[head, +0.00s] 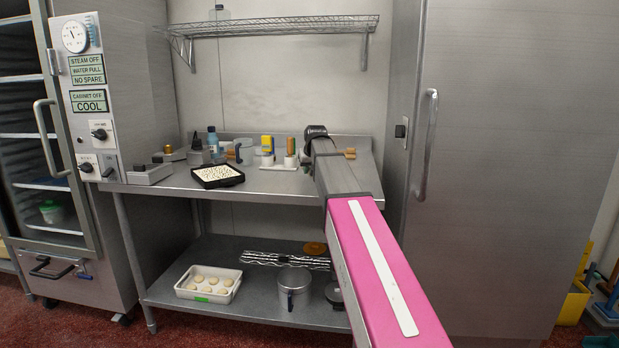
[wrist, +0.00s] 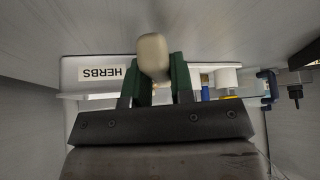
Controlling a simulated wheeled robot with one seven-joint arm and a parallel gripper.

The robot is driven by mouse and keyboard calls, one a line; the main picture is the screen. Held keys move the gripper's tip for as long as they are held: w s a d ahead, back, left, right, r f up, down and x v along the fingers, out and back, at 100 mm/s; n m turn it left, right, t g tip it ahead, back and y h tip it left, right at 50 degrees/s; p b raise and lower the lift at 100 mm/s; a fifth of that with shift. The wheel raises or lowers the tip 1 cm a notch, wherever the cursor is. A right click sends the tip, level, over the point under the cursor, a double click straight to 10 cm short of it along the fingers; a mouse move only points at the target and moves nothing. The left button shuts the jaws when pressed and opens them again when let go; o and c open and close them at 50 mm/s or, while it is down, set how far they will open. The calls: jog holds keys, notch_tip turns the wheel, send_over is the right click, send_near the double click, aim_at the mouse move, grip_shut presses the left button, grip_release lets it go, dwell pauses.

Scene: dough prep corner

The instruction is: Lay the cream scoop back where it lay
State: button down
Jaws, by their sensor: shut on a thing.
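The cream scoop (wrist: 153,52) shows in the wrist view as a rounded cream end between the two green-tipped fingers of my gripper (wrist: 157,75). My gripper is shut on it. The rest of the scoop is hidden behind the fingers and the gripper body. A white bin or tray (wrist: 190,66) with an upside-down HERBS label (wrist: 101,73) lies beyond the fingers. I cannot tell whether the scoop touches it. In the head view my arm reaches over the right part of the steel table (head: 270,184) and hides the gripper and scoop.
A black-framed tray (head: 217,184), a blue bottle (head: 212,138), and yellow- and orange-handled items (head: 267,146) stand on the table left of my arm. A tall steel door (head: 500,150) closes off the right.

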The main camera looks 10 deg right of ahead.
jog(key=shift+f, duration=1.6)
jog(key=shift+f, duration=0.1)
jog(key=c, duration=1)
grip_release()
jog(key=v, duration=1.2)
